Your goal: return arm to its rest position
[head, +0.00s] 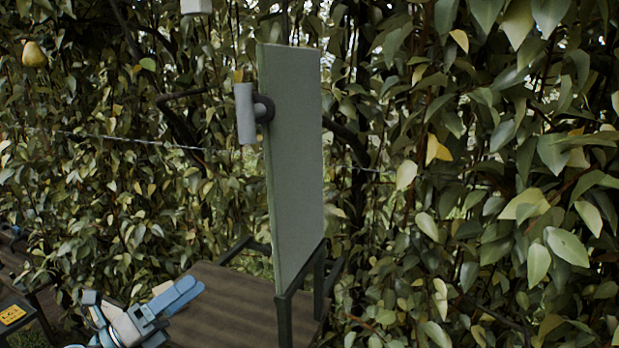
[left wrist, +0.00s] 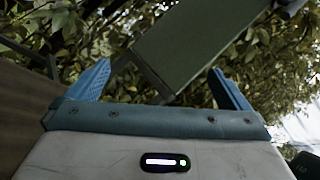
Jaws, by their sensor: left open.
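My left gripper (head: 187,291) is low in the head view, left of centre, with its blue fingers pointing right and up over a brown ridged surface (head: 232,312). In the left wrist view the two blue fingers of my left gripper (left wrist: 165,78) stand wide apart with nothing held between them. My right gripper is in neither view.
A tall grey-green panel (head: 296,160) stands upright in a dark frame, right of my left gripper; it also shows in the left wrist view (left wrist: 190,45). A grey cylinder (head: 244,113) sits at its left edge. A yellow pear (head: 34,54) hangs upper left. Dense foliage fills the background.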

